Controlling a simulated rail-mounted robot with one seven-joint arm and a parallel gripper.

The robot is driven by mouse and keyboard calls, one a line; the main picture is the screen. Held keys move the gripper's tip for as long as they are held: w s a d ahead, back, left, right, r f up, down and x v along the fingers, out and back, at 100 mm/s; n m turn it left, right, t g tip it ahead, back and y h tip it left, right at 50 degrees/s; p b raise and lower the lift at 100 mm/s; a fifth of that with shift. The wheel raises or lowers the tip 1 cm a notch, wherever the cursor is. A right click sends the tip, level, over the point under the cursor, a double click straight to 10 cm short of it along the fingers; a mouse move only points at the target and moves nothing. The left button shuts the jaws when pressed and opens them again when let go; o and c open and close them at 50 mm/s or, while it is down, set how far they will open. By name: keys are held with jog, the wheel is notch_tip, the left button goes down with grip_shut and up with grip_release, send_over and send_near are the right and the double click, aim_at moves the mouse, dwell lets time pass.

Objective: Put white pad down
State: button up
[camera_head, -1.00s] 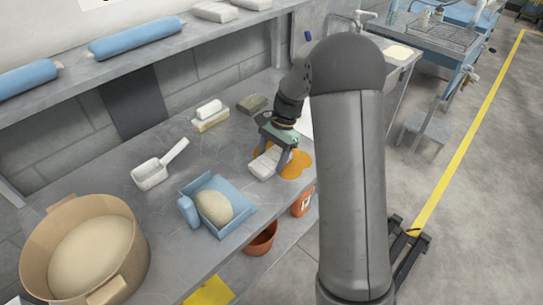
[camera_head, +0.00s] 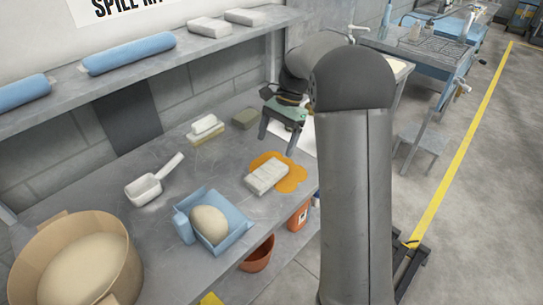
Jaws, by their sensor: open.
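A white pad (camera_head: 267,177) lies flat on the grey workbench (camera_head: 150,235), partly over an orange spill (camera_head: 289,180). Orange shows at its right and far sides. My gripper (camera_head: 277,147) is open and empty, raised above and behind the pad, apart from it. Its two fingers point down.
A white scoop (camera_head: 152,187), a stacked white and yellowish block (camera_head: 205,129) and a green-grey block (camera_head: 245,118) lie further back. A large tan tub (camera_head: 125,262) stands front left. An overhead shelf (camera_head: 130,72) runs along the wall.

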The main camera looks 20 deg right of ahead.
jog(key=s+a+r+n+t+h, duration=0.1)
jog(key=s+a+r+n, duration=0.15)
jog(key=s, duration=0.35)
jog(key=s+a+r+n+h, duration=0.1)
jog(key=s+n, duration=0.2)
jog(key=s, duration=0.4)
jog(key=s+f+n+t+h, duration=0.1)
jog(key=s+f+n, duration=0.1)
jog(key=s, duration=0.6)
jog(key=s+f+n, duration=0.3)
jog(key=s+n, duration=0.1)
jog(key=s, duration=0.4)
jog(key=shift+a+t+h, duration=0.25)
jog(key=shift+t+h, duration=0.15)
